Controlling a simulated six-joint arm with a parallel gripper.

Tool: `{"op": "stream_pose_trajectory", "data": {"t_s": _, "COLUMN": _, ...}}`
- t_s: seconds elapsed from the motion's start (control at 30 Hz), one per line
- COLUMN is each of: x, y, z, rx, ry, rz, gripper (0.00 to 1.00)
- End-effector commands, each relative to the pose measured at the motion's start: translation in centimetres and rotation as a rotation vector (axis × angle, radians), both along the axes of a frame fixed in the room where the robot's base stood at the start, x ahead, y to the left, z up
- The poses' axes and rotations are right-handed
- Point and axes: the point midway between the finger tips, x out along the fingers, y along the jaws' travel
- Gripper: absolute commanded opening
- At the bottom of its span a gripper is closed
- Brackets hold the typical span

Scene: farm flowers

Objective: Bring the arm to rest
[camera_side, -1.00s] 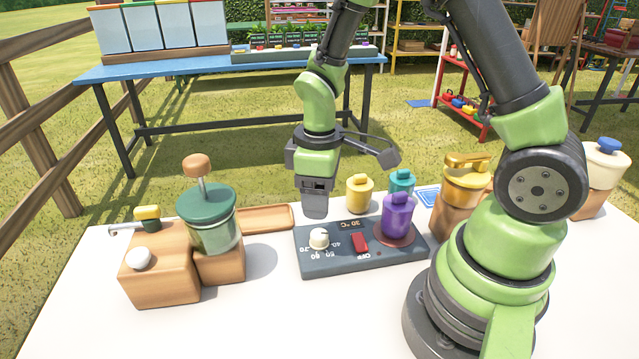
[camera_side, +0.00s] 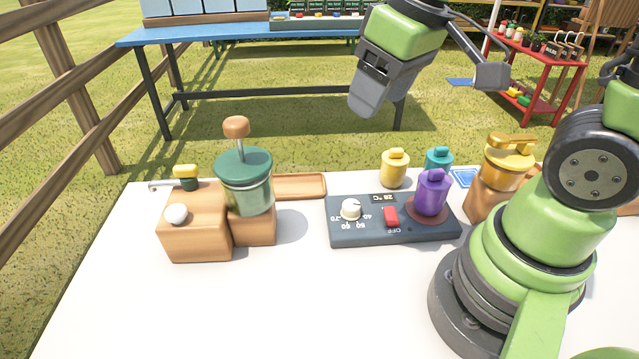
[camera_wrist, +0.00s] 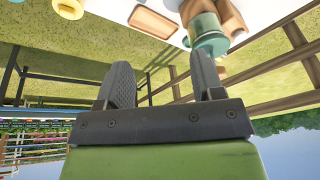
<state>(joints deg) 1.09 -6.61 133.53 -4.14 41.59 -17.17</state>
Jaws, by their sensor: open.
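My gripper (camera_side: 366,100) is raised high above the back edge of the white table (camera_side: 120,300) in the side view, well clear of everything on it. In the wrist view its two dark fingers (camera_wrist: 163,85) stand apart with nothing between them. Below it, a dark hot plate (camera_side: 350,235) with a white dial and a red switch carries a purple bottle (camera_side: 433,196) on its round plate. The hot plate's small display seems to read 28 °C.
A yellow bottle (camera_side: 394,170) and a teal bottle (camera_side: 438,160) stand behind the hot plate. A green-lidded jar (camera_side: 245,185) on wooden blocks (camera_side: 195,232) stands left, near a wooden tray (camera_side: 300,186). A yellow-lidded jar (camera_side: 507,165) stands right. The table's front middle is clear.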

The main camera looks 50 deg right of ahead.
Motion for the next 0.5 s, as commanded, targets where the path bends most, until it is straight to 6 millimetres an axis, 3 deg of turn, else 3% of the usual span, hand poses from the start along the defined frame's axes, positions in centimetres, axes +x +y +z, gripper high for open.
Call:
{"op": "stream_pose_trajectory", "data": {"t_s": 0.03, "x": -1.1, "y": 0.3, "z": 1.6, "rx": 0.030, "ry": -0.055, "rz": -0.049, "gripper": 0.61}}
{"op": "stream_pose_trajectory", "data": {"t_s": 0.2, "x": -4.5, "y": 1.2, "z": 4.7, "rx": 0.147, "ry": -0.180, "rz": -0.200, "gripper": 0.61}}
{"op": "stream_pose_trajectory", "data": {"t_s": 0.5, "x": -7.7, "y": 2.0, "z": 6.2, "rx": 0.271, "ry": -0.274, "rz": -0.315, "gripper": 0.61}}
